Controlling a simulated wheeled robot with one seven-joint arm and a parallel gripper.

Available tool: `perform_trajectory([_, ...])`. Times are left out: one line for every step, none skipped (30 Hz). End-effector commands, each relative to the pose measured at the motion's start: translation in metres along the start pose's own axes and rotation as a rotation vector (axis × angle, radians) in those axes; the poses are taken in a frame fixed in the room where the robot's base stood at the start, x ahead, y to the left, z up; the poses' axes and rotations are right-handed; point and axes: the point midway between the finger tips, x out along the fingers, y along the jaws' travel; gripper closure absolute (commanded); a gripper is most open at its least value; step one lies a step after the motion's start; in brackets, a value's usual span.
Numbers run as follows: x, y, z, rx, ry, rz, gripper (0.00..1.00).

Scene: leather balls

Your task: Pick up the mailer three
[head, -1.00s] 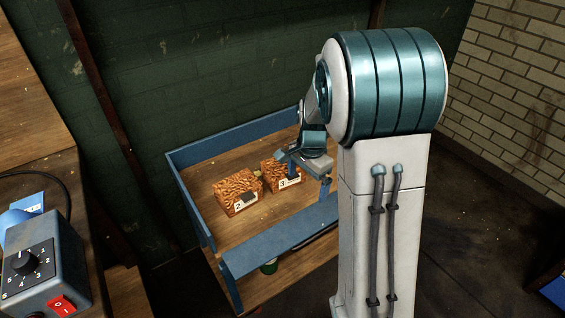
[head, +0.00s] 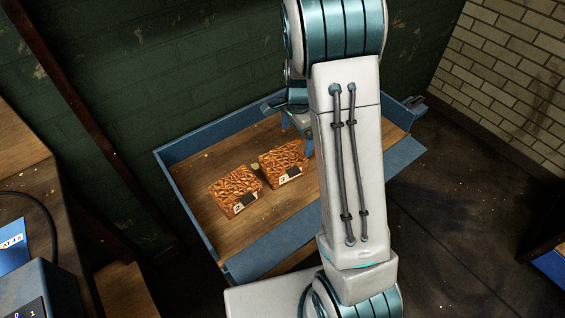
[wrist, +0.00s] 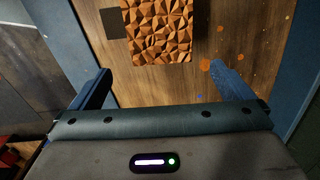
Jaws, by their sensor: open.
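Two brown, wrinkle-patterned mailers lie side by side on the wooden bed of a blue-walled cart. Mailer three (head: 284,160) is the right one in the head view. Its front label reads 3 in the earlier head frame and is hard to read now. The left mailer (head: 236,196) is marked 2. My gripper (head: 297,138) is open, above and beside the right mailer's far right side, partly hidden by my arm. In the wrist view my gripper (wrist: 166,88) has its fingers spread and empty. A faceted brown mailer (wrist: 157,30) lies ahead of them; its number is not visible.
The cart's blue wall (head: 215,132) rims the wooden bed, with a wide blue ledge (head: 290,245) along the near side. A brick wall stands behind. A wooden bench with a control box (head: 30,290) is at the left. Bare bed shows around the mailers.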

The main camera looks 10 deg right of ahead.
Motion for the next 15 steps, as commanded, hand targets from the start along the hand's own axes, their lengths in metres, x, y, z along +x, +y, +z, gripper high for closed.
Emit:
perform_trajectory([0.014,0.001,0.001,-0.001,-0.002,0.007,0.0])
perform_trajectory([0.02,0.001,0.002,-0.002,-0.002,0.006,0.0])
perform_trajectory([0.028,0.001,0.002,-0.001,-0.003,0.006,0.0])
perform_trajectory([0.034,0.001,0.002,-0.001,-0.003,0.006,0.0])
perform_trajectory([0.039,0.001,0.002,-0.001,-0.003,0.005,0.0])
perform_trajectory([0.045,0.0,0.002,-0.001,-0.002,0.004,0.0])
perform_trajectory([0.049,0.0,0.002,-0.001,-0.002,0.004,0.0])
perform_trajectory([0.052,0.0,0.002,-0.001,-0.002,0.004,0.0])
perform_trajectory([0.056,0.0,0.002,-0.001,-0.002,0.002,0.0])
perform_trajectory([0.058,0.0,0.002,-0.001,-0.001,0.002,0.0])
perform_trajectory([0.06,0.0,0.002,-0.001,-0.002,0.002,0.0])
perform_trajectory([0.061,0.0,0.001,-0.001,-0.002,0.002,0.0])
perform_trajectory([0.063,0.0,0.002,-0.001,-0.002,0.003,0.0])
perform_trajectory([0.065,0.0,0.002,0.0,-0.002,0.003,0.0])
perform_trajectory([0.069,0.0,0.002,0.0,-0.002,0.003,0.0])
